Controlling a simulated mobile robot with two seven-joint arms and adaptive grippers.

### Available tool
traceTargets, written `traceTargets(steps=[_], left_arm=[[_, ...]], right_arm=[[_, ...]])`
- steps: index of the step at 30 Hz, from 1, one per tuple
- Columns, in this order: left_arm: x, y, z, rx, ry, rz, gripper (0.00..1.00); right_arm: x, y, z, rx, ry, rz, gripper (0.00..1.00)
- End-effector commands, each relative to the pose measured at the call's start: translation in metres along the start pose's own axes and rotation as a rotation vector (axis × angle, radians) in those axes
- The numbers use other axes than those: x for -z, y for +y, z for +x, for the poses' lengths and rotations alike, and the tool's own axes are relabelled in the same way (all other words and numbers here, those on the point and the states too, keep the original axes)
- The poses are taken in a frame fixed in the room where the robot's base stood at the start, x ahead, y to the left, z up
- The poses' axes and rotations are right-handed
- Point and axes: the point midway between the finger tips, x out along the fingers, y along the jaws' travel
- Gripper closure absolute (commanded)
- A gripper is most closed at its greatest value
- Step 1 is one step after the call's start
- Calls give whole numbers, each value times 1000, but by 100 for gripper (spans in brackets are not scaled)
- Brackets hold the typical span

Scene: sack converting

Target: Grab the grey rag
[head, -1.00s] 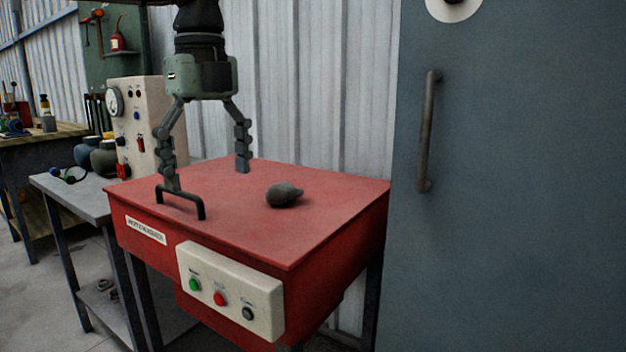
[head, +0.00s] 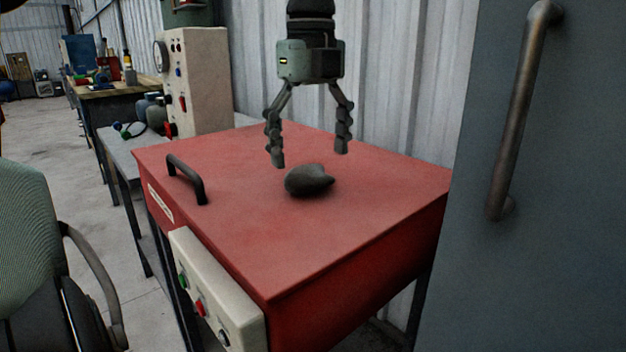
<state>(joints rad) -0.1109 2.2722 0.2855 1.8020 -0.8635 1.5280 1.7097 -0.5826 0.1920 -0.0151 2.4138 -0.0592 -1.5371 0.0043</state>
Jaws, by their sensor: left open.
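The grey rag (head: 309,181) is a dark, crumpled lump lying on the red machine top (head: 230,220), right of the black handle. My left gripper (head: 309,157) hangs from above with its fingers pointing down and spread apart. It is open and empty. Its fingertips are above and behind the rag in the picture, and I see no contact. My right gripper is not in view.
A black bar handle (head: 187,180) stands up from the red top at its left. A control box (head: 215,290) with buttons is on the front. A grey-blue cabinet (head: 560,200) with a long handle closes off the right. An office chair (head: 40,250) is at the lower left.

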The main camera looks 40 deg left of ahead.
Motion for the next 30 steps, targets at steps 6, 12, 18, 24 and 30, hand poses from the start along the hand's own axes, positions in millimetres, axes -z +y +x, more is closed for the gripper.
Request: traceTargets(steps=[6, 12, 18, 24, 30], left_arm=[[-1, 1, 29, -1, 1, 0, 14], [-1, 0, 32, 1, 0, -1, 14], [-1, 0, 32, 1, -1, -1, 30], [-1, 0, 31, 1, -1, -1, 55], [-1, 0, 31, 1, -1, -1, 68]], right_arm=[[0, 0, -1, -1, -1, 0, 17], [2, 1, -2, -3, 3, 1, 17], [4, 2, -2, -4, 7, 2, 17], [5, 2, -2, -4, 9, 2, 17], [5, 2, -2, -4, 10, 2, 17]])
